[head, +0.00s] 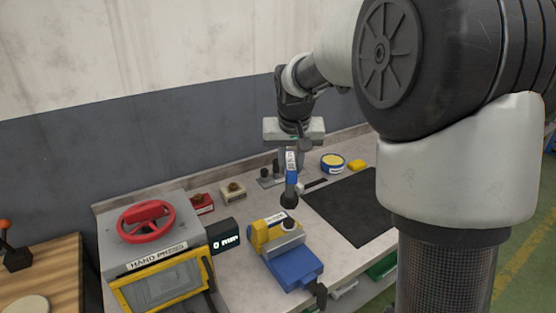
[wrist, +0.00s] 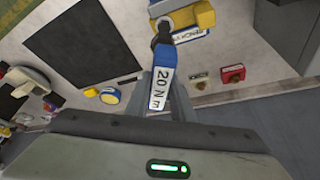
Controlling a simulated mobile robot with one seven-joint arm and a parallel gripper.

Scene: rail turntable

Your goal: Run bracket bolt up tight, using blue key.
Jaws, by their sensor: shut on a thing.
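My gripper (head: 291,154) is shut on the blue key (head: 291,178), which hangs down with its dark head lowest. In the wrist view the key (wrist: 166,72) shows a white label reading "20 N m" between my fingers. Below it in the head view is a blue and yellow vise (head: 292,265) holding a grey bracket (head: 285,244). A pale round piece (head: 288,224), perhaps the bolt, stands on top. The key's head appears just above it; I cannot tell whether they touch. The vise's yellow part (wrist: 204,15) is at the top of the wrist view.
A hand press with a red wheel (head: 146,219) stands left of the vise, with a dark display box (head: 223,237) between. A black mat (head: 352,208) lies right. Behind are a red button box (head: 202,204), a blue and yellow round tin (head: 333,163) and a yellow block (head: 357,165).

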